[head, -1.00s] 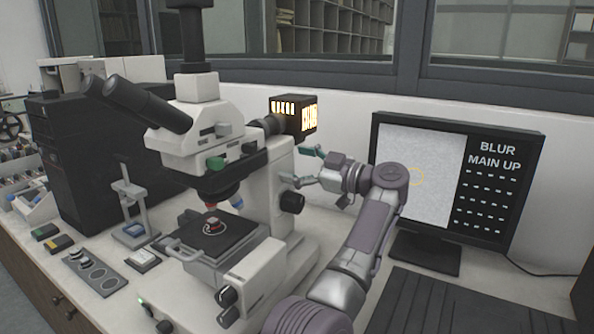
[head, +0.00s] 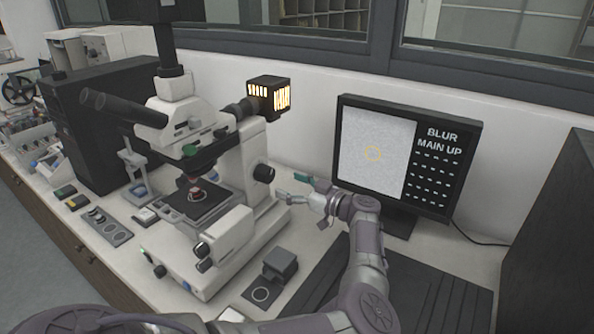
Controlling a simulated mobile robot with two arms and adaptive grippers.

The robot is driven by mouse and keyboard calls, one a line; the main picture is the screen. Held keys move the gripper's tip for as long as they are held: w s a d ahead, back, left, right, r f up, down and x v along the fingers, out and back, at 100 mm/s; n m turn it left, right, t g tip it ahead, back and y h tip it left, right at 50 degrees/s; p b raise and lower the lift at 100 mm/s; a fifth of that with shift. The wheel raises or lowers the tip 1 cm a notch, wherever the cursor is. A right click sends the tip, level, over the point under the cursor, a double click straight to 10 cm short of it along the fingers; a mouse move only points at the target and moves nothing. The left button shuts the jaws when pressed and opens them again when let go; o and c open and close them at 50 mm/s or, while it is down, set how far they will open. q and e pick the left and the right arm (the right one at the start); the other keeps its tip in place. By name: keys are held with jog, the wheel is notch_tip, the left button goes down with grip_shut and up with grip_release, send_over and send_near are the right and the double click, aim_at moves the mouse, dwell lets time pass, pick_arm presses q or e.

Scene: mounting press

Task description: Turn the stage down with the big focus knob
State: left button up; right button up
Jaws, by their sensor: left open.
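The microscope (head: 232,160) stands on the bench, left of centre. A large black round knob (head: 264,173) sits on the right side of its stand. The dark stage (head: 190,213) carries a small red and pale sample (head: 195,194) under the objective. My left gripper (head: 290,187) is open and empty, just right of and slightly below the large knob, apparently apart from it. The monitor (head: 405,160) shows a grainy grey picture with a yellow ring and the words "BLUR MAIN UP". My right gripper is out of view.
A lit lamp housing (head: 270,96) juts out above the large knob. A dark block (head: 280,264) stands on the bench right of the base. A dark slatted panel (head: 400,305) lies at front right. A black box (head: 100,120) stands behind left.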

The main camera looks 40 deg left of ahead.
aim_at(271, 177)
pick_arm(q)
jog(key=a, duration=0.4)
jog(key=a+b, duration=0.1)
jog(key=a, duration=0.1)
jog(key=shift+s+a+f, duration=0.2)
jog(key=shift+s+a, duration=0.05)
jog(key=shift+s, duration=0.05)
jog(key=shift+a+r, duration=0.1)
jog(key=shift+a, duration=0.5)
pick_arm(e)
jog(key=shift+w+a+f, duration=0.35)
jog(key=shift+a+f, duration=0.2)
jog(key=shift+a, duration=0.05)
pick_arm(q)
jog(key=c, duration=1.2)
jog(key=shift+n+b, duration=1)
jog(key=shift+n, duration=0.1)
jog(key=n+b, duration=0.2)
jog(key=shift+n, duration=0.4)
jog(key=shift+w+n+b, duration=0.1)
jog(key=shift+n+b, duration=0.55)
jog(key=shift+n, duration=0.35)
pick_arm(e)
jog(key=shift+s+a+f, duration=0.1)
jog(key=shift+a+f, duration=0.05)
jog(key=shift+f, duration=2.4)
